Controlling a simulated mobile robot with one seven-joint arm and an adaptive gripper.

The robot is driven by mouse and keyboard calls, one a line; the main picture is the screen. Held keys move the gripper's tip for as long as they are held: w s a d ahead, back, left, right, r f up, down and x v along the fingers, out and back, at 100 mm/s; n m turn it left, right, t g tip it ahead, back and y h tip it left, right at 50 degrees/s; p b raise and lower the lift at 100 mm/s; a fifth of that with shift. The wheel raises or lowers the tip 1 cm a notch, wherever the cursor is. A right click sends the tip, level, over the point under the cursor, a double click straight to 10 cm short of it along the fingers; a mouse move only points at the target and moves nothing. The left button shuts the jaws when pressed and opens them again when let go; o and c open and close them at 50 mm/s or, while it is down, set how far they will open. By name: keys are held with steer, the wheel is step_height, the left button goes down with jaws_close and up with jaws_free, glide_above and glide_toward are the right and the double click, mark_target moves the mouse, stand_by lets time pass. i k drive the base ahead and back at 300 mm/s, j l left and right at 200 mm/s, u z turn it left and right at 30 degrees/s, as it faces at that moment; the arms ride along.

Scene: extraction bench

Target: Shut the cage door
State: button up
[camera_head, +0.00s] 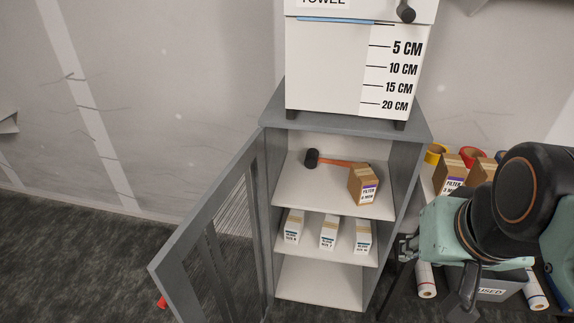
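The cage door (172,283) is a grey frame with a mesh panel. It is hinged on the left side of a grey cabinet (355,129) and stands wide open, swung out to the left and towards me. The cabinet's shelves are exposed. My gripper (464,292) is at the lower right, to the right of the cabinet and well apart from the door. Its dark fingers show only partly below my arm, so I cannot tell whether they are open or shut.
A hammer (336,161), a filter box (364,185) and three small white boxes (328,231) lie on the shelves. A white towel unit (322,65) stands on top. At right, a bench holds tape rolls and boxes (450,174).

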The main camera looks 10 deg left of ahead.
mark_target(167, 270)
steer(key=k+j, duration=0.15)
steer(key=k, duration=0.2)
steer(key=k+j+z, duration=0.15)
steer(key=k, duration=0.15)
steer(key=k+j, duration=0.15)
steer(key=j, duration=0.25)
steer(key=k+j+z, duration=0.1)
steer(key=j, duration=0.65)
steer(key=k+j+z, duration=0.1)
steer(key=j, duration=0.3)
steer(key=i+j, duration=0.1)
steer(key=j, duration=0.3)
steer(key=i+j+z, duration=0.1)
steer(key=j, duration=0.3)
steer(key=j+z, duration=0.3)
steer(key=z, duration=0.15)
steer(key=k+l+u, duration=0.1)
steer(key=u, duration=0.2)
steer(key=k+l+u, duration=0.1)
steer(key=l+u, duration=0.15)
steer(key=i+j+z, duration=0.1)
steer(key=z, duration=0.25)
steer(key=i+j+z, duration=0.1)
steer(key=z, duration=0.25)
steer(key=k+j, duration=0.05)
steer(key=j, duration=0.05)
